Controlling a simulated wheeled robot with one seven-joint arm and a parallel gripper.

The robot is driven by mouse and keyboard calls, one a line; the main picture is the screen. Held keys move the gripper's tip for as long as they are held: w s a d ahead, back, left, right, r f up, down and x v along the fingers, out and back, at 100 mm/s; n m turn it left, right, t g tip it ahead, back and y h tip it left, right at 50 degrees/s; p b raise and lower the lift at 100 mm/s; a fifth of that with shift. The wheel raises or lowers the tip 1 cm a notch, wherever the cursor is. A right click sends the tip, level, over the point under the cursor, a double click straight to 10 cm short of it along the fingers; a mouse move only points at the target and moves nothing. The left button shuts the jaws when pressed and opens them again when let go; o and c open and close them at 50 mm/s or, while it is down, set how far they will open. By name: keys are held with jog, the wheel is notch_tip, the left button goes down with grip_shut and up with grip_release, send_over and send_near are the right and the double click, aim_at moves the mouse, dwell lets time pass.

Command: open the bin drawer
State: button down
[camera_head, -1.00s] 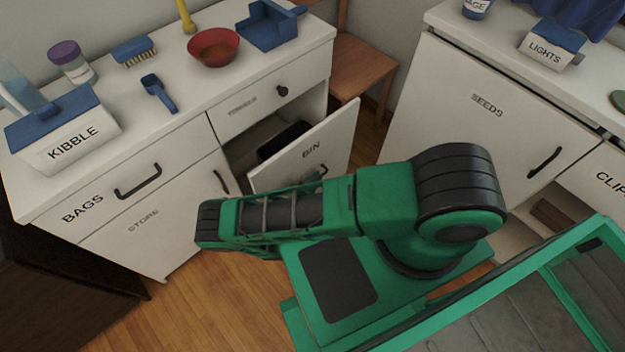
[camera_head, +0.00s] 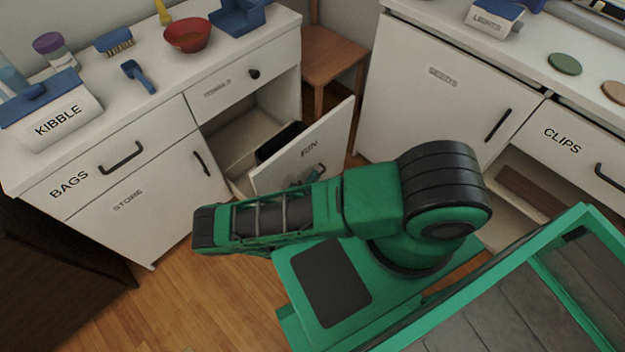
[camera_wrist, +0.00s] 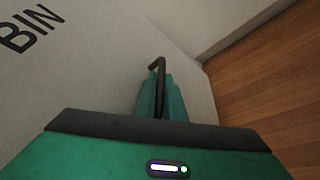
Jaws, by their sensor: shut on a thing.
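The bin drawer (camera_head: 325,147) has a white front marked BIN and stands well out from the left cabinet. Its inside shows behind the front, with a black container (camera_head: 279,143) in it. In the wrist view the drawer front (camera_wrist: 75,75) fills the left side. My gripper (camera_wrist: 160,98) is shut on the dark bar handle (camera_wrist: 159,64) of this front. In the head view my green arm partly covers the gripper (camera_head: 316,175) and the handle.
The cabinet top holds a kibble box (camera_head: 55,118), a brush, a scoop and a red bowl (camera_head: 187,35). A wooden chair (camera_head: 335,58) stands behind the drawer. A second white cabinet (camera_head: 430,90) is at the right. Wooden floor (camera_head: 190,290) lies open in front.

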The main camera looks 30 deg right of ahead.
jog(key=shift+a, duration=0.1)
jog(key=c, duration=2.1)
grip_release()
jog(key=v, duration=1)
jog(key=shift+s+a, duration=0.2)
jog(key=shift+a, duration=0.1)
